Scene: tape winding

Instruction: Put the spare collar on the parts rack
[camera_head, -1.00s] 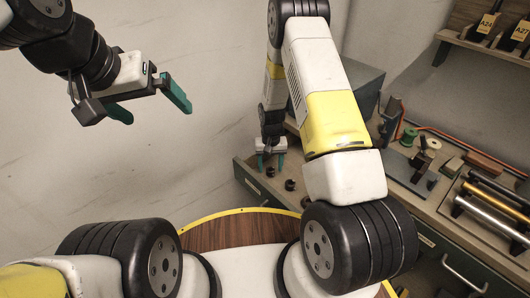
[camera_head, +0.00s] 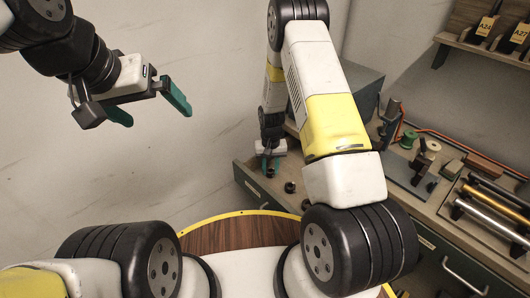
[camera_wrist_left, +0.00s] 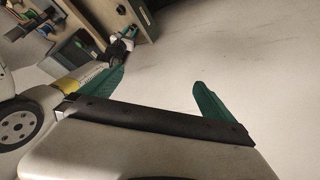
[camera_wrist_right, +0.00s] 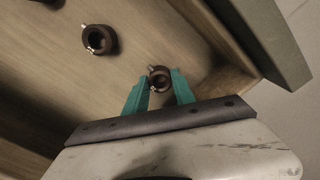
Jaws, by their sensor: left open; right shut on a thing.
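A small dark ring-shaped collar (camera_wrist_right: 159,80) with a screw sits in the open wooden drawer, between the fingertips of my right gripper (camera_wrist_right: 157,90), which is shut on it. In the head view this collar (camera_head: 271,172) is partly hidden by the fingers. A second similar collar (camera_wrist_right: 99,39) lies apart on the drawer floor and also shows in the head view (camera_head: 290,187). My left gripper (camera_head: 158,115) is open and empty, high above the floor at the left. I cannot tell for certain which fixture is the parts rack; a wall shelf with tagged slots (camera_head: 485,50) stands upper right.
The drawer (camera_head: 246,182) has raised walls close to my right gripper. The bench at right holds a green spool (camera_head: 408,139), a clamp-like fixture (camera_head: 422,160) and several rods (camera_head: 494,212) in a holder. The left side is free.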

